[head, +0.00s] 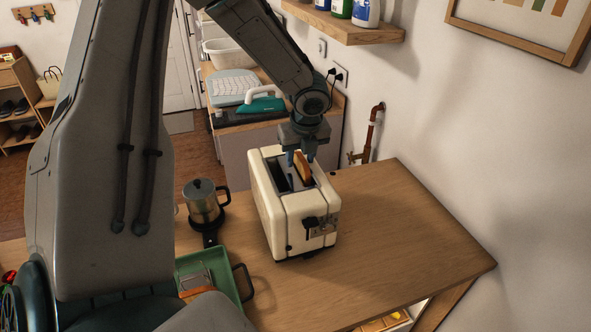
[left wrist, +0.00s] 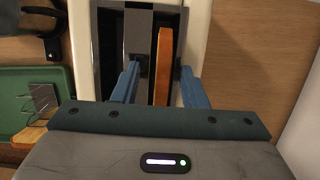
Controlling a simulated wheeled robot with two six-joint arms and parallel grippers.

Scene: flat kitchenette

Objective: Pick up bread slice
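A bread slice (head: 303,167) with a brown crust stands upright in the right-hand slot of a cream toaster (head: 268,208), its top sticking out. In the left wrist view the bread slice (left wrist: 163,62) shows as a narrow orange-brown strip. My left gripper (head: 301,160) points down over the toaster. Its two blue fingers (left wrist: 158,72) are open, one on each side of the slice, with a visible gap on both sides. The other toaster slot looks dark and empty. My right gripper is not in view.
A metal pot (head: 203,204) with a dark handle stands left of the toaster. A green tray (head: 238,290) holding a wire rack and a brown piece lies in front of it. The wooden table (head: 400,235) is clear to the right, up to the wall.

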